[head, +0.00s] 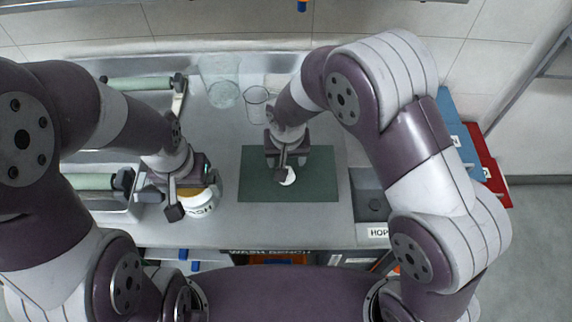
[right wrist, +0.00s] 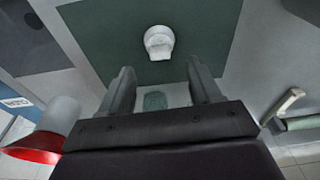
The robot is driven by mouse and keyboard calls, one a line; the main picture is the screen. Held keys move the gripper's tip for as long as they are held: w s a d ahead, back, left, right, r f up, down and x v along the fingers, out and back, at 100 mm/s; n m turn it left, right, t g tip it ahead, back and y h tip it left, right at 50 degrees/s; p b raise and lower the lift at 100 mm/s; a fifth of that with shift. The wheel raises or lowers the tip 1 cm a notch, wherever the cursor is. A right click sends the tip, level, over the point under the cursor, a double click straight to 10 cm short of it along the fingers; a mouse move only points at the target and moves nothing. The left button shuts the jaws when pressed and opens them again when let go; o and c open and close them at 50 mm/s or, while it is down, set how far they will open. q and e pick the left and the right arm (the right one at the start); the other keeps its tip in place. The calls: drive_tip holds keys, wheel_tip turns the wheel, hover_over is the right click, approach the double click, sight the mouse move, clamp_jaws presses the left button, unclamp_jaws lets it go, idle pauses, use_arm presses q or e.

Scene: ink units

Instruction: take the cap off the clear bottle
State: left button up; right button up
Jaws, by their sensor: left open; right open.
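A small white object (head: 289,177) lies on the dark green mat (head: 318,187), partly hidden by my right gripper (head: 286,166) in the head view. In the right wrist view the white object (right wrist: 158,42) is rounded with a flat lip, beyond the open fingers (right wrist: 160,82); I cannot tell whether it is a cap. No clear bottle is plainly recognisable; two clear vessels, one wider (head: 223,94) and one narrower (head: 256,108), stand behind the mat. My right gripper is open and empty. My left gripper (head: 187,198) is open, beside or over a white labelled tub (head: 202,210).
Rollers (head: 140,84) lie in trays at the left of the metal bench. A dark hopper recess (head: 371,206) is right of the mat. Blue (head: 462,140) and red (head: 490,172) items stand at the right edge. The mat's left and right parts are clear.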

wheel_tip(320, 180, up, 6)
drive_tip(key=s, duration=0.1)
drive_tip(key=s+d+r, duration=0.1)
drive_tip(key=s+d, duration=0.4)
drive_tip(key=d, duration=0.4)
drive_tip(key=s+d+r, duration=0.1)
drive_tip(key=s+d, duration=0.5)
drive_tip(key=d, duration=0.3)
